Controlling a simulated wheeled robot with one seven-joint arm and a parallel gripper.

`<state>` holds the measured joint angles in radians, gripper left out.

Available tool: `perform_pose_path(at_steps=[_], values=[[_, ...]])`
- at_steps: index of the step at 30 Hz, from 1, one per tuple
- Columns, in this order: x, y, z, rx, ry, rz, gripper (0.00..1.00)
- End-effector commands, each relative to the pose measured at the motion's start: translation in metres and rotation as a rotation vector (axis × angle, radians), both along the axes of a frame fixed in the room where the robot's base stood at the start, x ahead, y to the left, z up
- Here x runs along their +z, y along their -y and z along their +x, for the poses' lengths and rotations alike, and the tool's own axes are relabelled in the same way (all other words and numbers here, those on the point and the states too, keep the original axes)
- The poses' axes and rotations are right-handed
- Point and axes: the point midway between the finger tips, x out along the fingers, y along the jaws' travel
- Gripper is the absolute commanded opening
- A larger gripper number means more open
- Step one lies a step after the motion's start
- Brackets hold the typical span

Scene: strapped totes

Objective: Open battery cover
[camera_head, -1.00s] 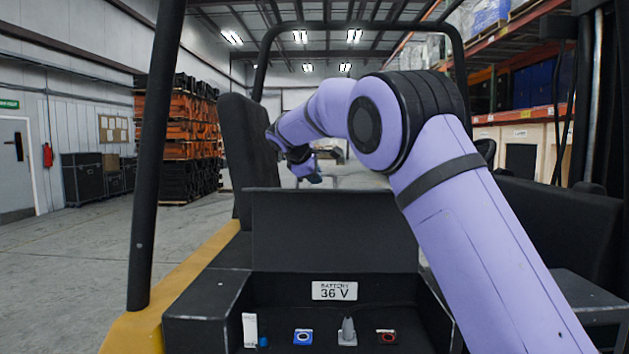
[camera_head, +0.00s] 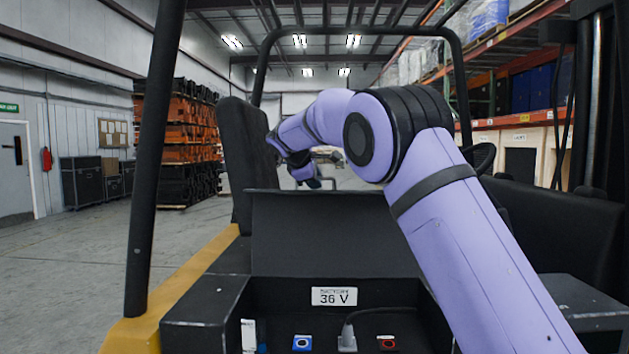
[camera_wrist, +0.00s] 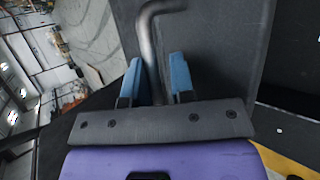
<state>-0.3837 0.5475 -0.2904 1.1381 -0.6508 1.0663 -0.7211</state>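A black panel (camera_head: 335,235), which looks like the battery cover, stands raised behind the open battery compartment. The compartment's inner wall carries a white 36 V label (camera_head: 334,296). A blue-ringed terminal (camera_head: 302,343), a red-ringed terminal (camera_head: 387,343) and a grey plug (camera_head: 347,338) sit in its bottom. My gripper (camera_head: 311,180) is beyond the panel's top edge, partly hidden by my arm. In the wrist view, my gripper's blue fingers (camera_wrist: 155,82) are apart, on either side of a bent grey bar (camera_wrist: 148,38). I cannot tell whether they touch it.
A black seat back (camera_head: 245,150) stands left of my gripper and another black cushion (camera_head: 555,230) is at right. Black frame posts (camera_head: 155,160) rise around the vehicle. A steering wheel (camera_head: 482,157) is at right. Open floor (camera_head: 80,275) lies to the left.

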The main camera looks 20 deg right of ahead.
Motion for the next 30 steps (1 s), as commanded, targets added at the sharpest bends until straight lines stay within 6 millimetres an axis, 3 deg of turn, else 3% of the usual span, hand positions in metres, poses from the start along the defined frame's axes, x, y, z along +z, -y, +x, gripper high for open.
perform_pose_path(at_steps=[7, 21, 30], values=[[0.011, -0.010, -0.008, 0.002, 0.001, 0.000, 0.22], [0.062, -0.055, -0.047, 0.001, 0.001, 0.000, 0.22], [0.071, -0.062, -0.053, 0.000, 0.000, 0.000, 0.22]])
